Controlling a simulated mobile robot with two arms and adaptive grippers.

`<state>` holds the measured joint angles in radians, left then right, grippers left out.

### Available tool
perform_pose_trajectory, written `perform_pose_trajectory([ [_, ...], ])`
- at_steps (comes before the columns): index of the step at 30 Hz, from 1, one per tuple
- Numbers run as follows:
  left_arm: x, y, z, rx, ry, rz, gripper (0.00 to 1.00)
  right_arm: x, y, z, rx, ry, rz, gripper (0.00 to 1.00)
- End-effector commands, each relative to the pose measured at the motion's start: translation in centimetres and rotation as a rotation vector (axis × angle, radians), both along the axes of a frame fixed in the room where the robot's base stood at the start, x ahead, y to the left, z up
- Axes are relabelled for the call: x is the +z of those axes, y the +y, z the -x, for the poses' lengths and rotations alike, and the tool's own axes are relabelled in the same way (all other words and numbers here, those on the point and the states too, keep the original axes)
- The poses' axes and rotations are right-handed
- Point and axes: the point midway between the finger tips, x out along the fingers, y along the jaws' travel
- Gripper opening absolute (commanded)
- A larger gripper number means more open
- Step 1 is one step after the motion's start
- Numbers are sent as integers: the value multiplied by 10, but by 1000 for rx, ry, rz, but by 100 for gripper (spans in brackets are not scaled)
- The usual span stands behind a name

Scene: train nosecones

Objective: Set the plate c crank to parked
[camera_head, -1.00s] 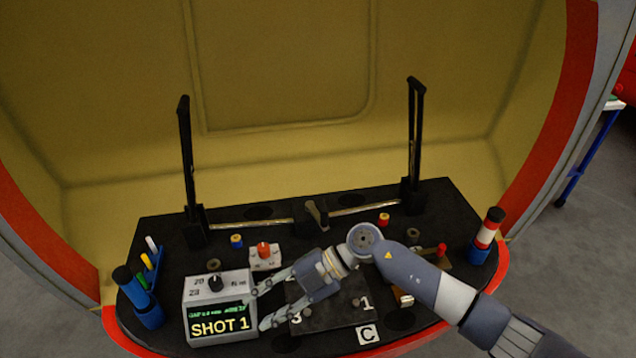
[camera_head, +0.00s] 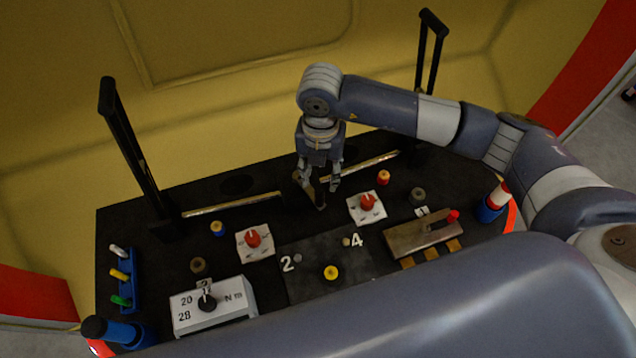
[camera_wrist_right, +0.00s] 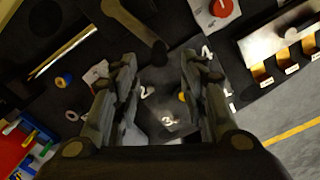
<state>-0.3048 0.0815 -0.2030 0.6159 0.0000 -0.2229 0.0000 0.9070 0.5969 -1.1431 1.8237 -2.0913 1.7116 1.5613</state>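A dark plate (camera_head: 300,290) with white numerals lies at the front middle of the black desk. It carries a yellow knob (camera_head: 331,272) and small round posts; its lower part is hidden by my arm, and no C label shows now. A brownish crank-like lever (camera_wrist_right: 135,25) shows in the right wrist view, beyond the fingertips. In the head view it stands at the back middle, below my right gripper (camera_head: 318,184). That gripper points down with fingers apart and nothing clearly held. I cannot tell whether it touches the lever. My left gripper is not in view.
Two red knobs on white plates (camera_head: 254,238) (camera_head: 367,203) flank the middle. A brown slotted block (camera_head: 420,237) is at right, a white dial box (camera_head: 213,305) at front left. Tall black frames (camera_head: 135,160) (camera_head: 430,55) stand behind. My arm covers the front right.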

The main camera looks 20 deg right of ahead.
Motion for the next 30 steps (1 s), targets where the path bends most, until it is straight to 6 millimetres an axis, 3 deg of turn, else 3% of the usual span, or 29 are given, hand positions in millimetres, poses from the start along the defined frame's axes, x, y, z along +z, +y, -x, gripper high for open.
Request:
perform_pose_trajectory([
  [6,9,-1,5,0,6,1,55,-42,1,1,0,5,-1,40],
  [12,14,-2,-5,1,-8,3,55,-70,1,0,0,3,-1,40],
  [24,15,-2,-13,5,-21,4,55,-80,1,0,1,1,-3,40],
  [25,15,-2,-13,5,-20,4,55,-80,1,0,1,1,-3,38],
  [30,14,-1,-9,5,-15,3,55,-80,1,0,1,1,-3,0],
])
